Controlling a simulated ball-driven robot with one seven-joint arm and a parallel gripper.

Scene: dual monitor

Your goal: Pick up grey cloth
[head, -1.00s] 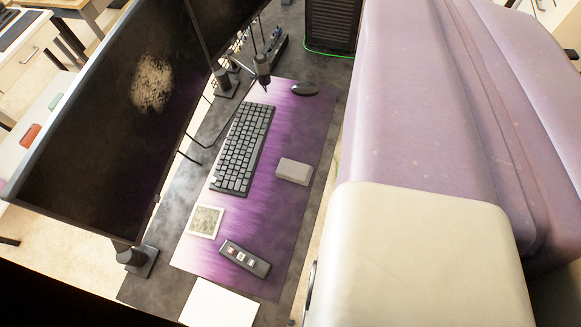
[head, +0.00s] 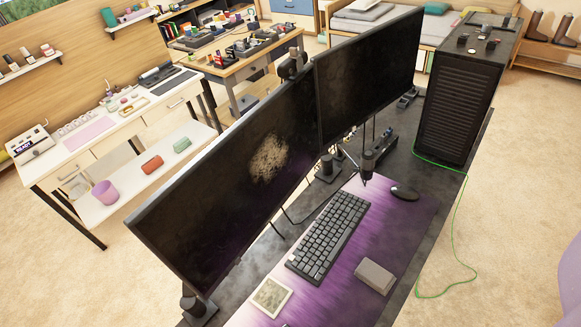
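The grey cloth (head: 374,276) looks like a small folded, light grey block. It lies flat on the purple desk mat (head: 395,235), to the right of the black keyboard (head: 328,237) and near the mat's right side. Nothing covers it in this view. The left monitor (head: 225,180) has a pale dusty patch on its dark screen. The right monitor (head: 370,75) is dark. My gripper is not in view, so its state does not show.
A black mouse (head: 404,193) and a microphone (head: 367,163) stand beyond the cloth. A pale square item (head: 271,297) lies left of it. A black computer tower (head: 459,100) stands at the far end. A green cable (head: 458,240) runs over open floor at right.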

